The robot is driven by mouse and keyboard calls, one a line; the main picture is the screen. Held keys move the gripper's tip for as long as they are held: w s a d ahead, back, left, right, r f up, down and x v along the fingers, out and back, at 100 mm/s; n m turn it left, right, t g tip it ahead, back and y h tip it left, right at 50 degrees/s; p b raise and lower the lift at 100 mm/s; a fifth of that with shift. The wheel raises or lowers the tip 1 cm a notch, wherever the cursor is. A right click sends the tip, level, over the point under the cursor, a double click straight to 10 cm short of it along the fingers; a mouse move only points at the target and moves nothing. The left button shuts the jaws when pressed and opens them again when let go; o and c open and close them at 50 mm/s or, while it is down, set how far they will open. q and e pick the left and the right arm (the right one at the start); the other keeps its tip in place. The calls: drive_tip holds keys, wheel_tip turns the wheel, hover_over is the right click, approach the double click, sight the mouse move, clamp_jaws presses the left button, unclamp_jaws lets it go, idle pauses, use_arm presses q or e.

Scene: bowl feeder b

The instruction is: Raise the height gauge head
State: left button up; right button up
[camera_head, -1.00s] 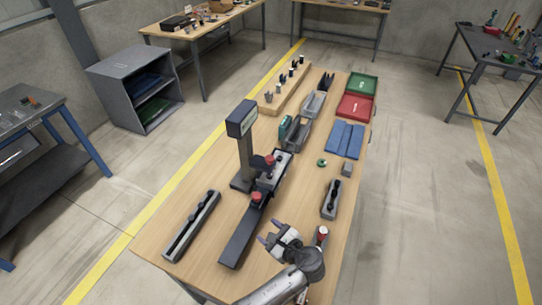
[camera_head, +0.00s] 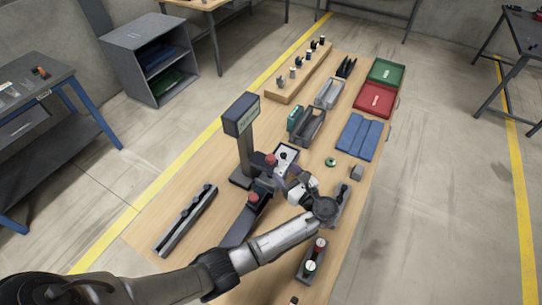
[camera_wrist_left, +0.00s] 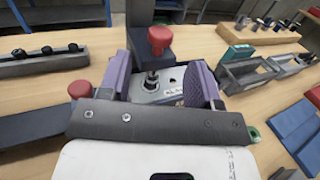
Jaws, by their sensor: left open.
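The height gauge has a dark display box (camera_head: 241,114) on a grey column (camera_head: 245,158). Its head carries a red knob (camera_head: 271,159), which also shows in the left wrist view (camera_wrist_left: 160,39) in front of the column. Under the knob in that view is a grey block (camera_wrist_left: 152,90) with a dark round part on it. My left gripper (camera_head: 283,174) is just right of the head. Its purple fingers are open, one either side of the block in the wrist view (camera_wrist_left: 160,82), with nothing visibly held. Whether they touch anything is unclear. My right gripper is out of view.
A second red knob (camera_head: 253,197) stands on the dark rail (camera_head: 238,231) nearer me. A long grey rack (camera_head: 187,220) lies to the left. Grey bins (camera_head: 308,127), blue mats (camera_head: 357,137) and a red tray (camera_head: 376,99) lie farther back.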

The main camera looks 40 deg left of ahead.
sight(274, 160)
use_arm(q)
drive_tip(key=x, duration=0.8)
drive_tip(key=shift+c, duration=0.2)
drive_tip(key=shift+p, duration=0.3)
clamp_jaws()
